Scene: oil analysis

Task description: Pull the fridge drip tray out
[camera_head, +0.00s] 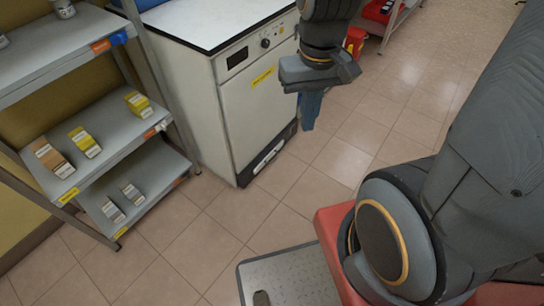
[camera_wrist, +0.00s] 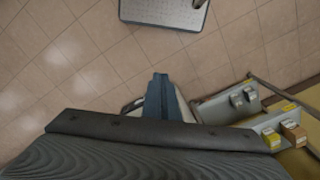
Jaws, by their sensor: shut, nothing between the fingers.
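In the wrist view, the shut fingers (camera_wrist: 158,93) cover part of a white body, likely the fridge. A small curved edge shows left of them, but I cannot tell whether it is the tray handle.
A metal shelf rack (camera_head: 105,140) with several small boxes stands left of the fridge. A grey textured plate (camera_head: 285,275) is at the front, also in the wrist view (camera_wrist: 165,12). A red object (camera_head: 355,42) stands at the back. Tiled floor before the fridge is clear.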

